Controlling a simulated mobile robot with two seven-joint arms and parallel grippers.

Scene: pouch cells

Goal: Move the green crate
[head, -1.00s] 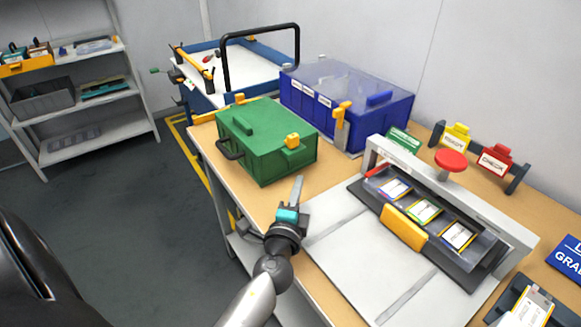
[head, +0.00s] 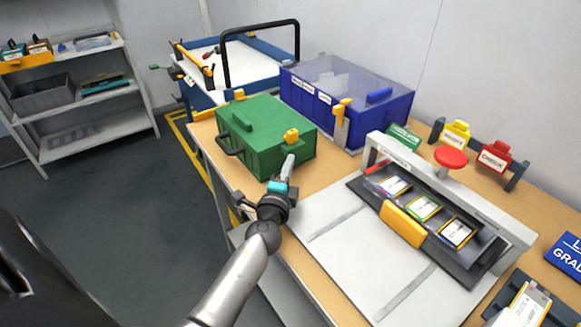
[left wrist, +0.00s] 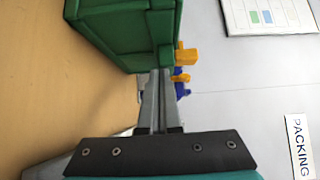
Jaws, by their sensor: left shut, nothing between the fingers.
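The green crate (head: 262,140) sits closed on the wooden workbench, with a dark handle on its near left side and yellow latches on two sides. It also fills the upper left of the left wrist view (left wrist: 118,32). My left gripper (head: 290,160) is at the crate's near right side, close to the yellow latch (head: 291,136). In the left wrist view its fingers (left wrist: 157,75) are together and empty, pointing at the crate's edge near the latch (left wrist: 186,57). Whether they touch the crate I cannot tell. My right gripper is not in view.
A blue bin with a clear lid (head: 345,105) stands just behind the crate. A press fixture (head: 440,190) with several pouch cells is at right. A blue cart (head: 240,65) with a black handle stands behind the bench. Shelves (head: 75,95) are at far left.

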